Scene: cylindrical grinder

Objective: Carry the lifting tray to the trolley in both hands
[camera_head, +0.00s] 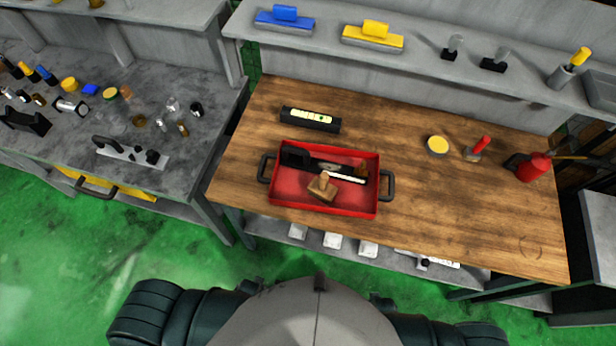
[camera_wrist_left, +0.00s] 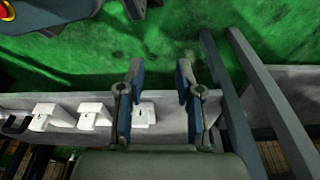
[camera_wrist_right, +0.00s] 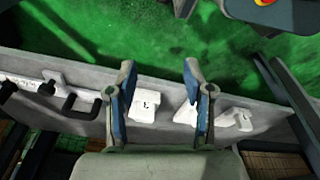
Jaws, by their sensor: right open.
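The red lifting tray (camera_head: 323,206) lies on the wooden workbench in the head view, with a black handle at its left end (camera_head: 264,168) and another at its right end (camera_head: 388,186). A wooden block with a knob (camera_head: 322,187) and dark tools lie inside it. My left gripper (camera_wrist_left: 160,80) is open and empty in the left wrist view, over the bench's lower shelf and green floor. My right gripper (camera_wrist_right: 158,80) is open and empty in the right wrist view, over a similar shelf. Neither gripper shows in the head view. I cannot make out the trolley.
The wooden workbench (camera_head: 464,215) holds a black level-like box (camera_head: 310,119), a yellow-topped tin (camera_head: 437,146) and a red bottle (camera_head: 535,167). A grey bench (camera_head: 62,135) with many small parts stands at left. Green floor (camera_head: 60,270) is clear at lower left.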

